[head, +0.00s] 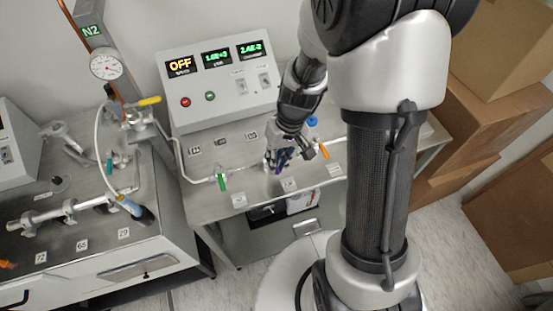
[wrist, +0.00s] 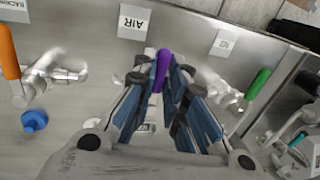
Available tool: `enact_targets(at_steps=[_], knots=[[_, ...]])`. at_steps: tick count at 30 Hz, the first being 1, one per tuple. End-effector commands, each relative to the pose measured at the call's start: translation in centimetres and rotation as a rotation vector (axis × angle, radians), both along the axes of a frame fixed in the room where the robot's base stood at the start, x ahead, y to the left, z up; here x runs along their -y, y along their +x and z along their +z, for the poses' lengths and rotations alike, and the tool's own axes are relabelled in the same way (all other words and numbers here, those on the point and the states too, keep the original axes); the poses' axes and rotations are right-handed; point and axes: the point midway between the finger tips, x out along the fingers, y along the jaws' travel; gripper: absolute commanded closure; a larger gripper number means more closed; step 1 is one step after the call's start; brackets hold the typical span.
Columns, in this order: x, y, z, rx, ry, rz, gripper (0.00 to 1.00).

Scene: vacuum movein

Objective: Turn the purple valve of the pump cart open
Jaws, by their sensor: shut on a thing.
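The purple valve handle (wrist: 162,66) shows in the wrist view between my fingertips, pointing toward the AIR label (wrist: 134,20). My gripper (wrist: 160,88) is shut on this handle, with blue-padded fingers on both sides of it. The valve body under the fingers is mostly hidden. In the head view my gripper (head: 278,160) reaches down onto the steel top of the pump cart (head: 240,198), at the pipe line between the green-handled valve (head: 221,182) and the orange-handled valve (head: 323,152). Only a little purple shows there.
The orange handle (wrist: 9,52) and a blue knob (wrist: 34,121) lie left in the wrist view; the green handle (wrist: 257,88) lies right. A control box (head: 222,85) reading OFF stands behind. A second bench (head: 110,255) with pipework is left, cardboard boxes (head: 490,120) right.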

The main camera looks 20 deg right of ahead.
Motion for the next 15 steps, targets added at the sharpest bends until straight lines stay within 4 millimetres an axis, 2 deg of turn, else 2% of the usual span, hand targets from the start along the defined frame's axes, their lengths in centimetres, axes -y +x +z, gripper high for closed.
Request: enact_targets(at_steps=[8, 15], knots=[[0.7, 0.2, -0.1, 0.001, 0.000, 0.113, 1.00], [1.7, 0.5, -0.1, 0.001, -0.001, 0.315, 1.00]])
